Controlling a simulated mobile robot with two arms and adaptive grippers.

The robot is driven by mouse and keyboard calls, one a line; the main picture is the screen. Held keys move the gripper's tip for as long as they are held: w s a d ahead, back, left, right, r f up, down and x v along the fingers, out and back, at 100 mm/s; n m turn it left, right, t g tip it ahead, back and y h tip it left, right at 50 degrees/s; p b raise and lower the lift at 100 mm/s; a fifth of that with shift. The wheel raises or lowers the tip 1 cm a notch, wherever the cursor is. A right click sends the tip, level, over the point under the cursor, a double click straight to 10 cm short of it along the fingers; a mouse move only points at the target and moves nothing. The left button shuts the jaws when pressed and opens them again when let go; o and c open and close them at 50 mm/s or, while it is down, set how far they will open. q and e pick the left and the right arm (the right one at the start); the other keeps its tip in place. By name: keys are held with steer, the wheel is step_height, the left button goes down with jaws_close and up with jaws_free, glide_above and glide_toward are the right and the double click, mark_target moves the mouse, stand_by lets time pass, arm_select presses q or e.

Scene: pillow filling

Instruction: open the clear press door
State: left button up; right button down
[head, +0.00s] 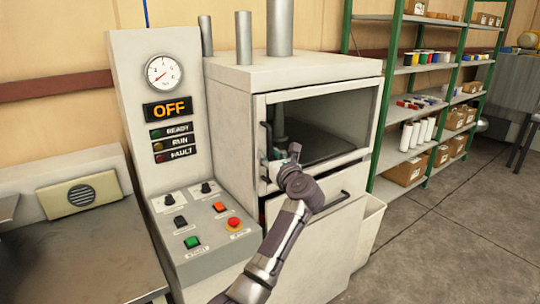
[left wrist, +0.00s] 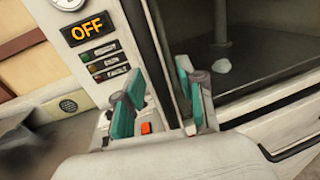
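The press (head: 300,73) stands in the middle of the head view. Its clear door (head: 335,110) is framed in pale metal and appears closed; a dark interior shows through it. A dark upright handle (head: 268,138) is on the door's left side. My left gripper (head: 275,155) is at the lower part of this handle, partly hidden by its own wrist. In the left wrist view, its teal-padded fingers (left wrist: 160,105) stand apart. A dark upright bar shows between them against the door's frame (left wrist: 170,45); contact cannot be told. My right gripper is not in view.
A control panel (head: 195,200) with buttons stands left of the press, below a gauge and an "OFF" display (head: 167,109). A lower front with another handle (head: 332,203) is beneath the door. Green shelving (head: 387,95) stands right. The floor (head: 470,220) at right is clear.

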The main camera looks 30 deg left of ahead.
arm_select(q)
jaws_close()
steer(key=shift+d, duration=0.1)
stand_by(0.3)
